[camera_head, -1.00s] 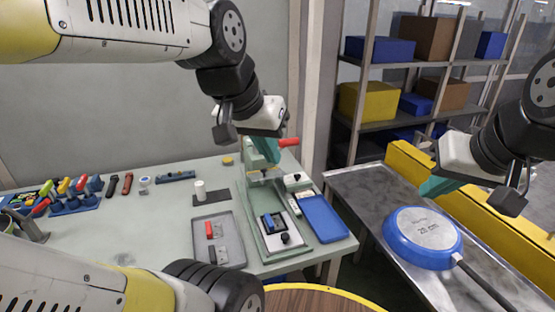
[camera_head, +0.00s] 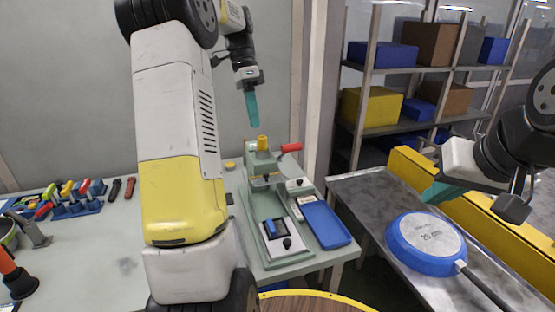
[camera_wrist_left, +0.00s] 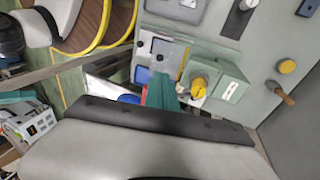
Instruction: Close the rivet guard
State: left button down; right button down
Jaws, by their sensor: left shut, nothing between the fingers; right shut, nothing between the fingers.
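The green rivet press (camera_head: 262,182) stands at the right end of the table, with a yellow knob (camera_head: 262,143) on top and a red-tipped handle (camera_head: 290,148). Its base carries a plate with a blue part (camera_head: 272,228). I cannot make out the guard as a separate piece. My left gripper (camera_head: 252,108) is shut and empty, pointing down above the press, apart from it in the head view. In the left wrist view its teal fingers (camera_wrist_left: 161,92) show beside the press's yellow knob (camera_wrist_left: 198,87). My right gripper (camera_head: 436,192) is shut and empty above the conveyor.
A blue tray (camera_head: 326,224) lies right of the press. A blue pan (camera_head: 426,243) lies upside down on the metal conveyor (camera_head: 366,200). Colourful tools (camera_head: 75,198) stand at the table's left. My left arm hides the table's middle. Shelves with boxes (camera_head: 370,106) stand behind.

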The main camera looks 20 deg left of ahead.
pick_arm(q)
send_over(264, 180)
jog(key=f, duration=1.2)
jog(key=shift+s+f, duration=0.2)
jog(key=shift+f, duration=0.15)
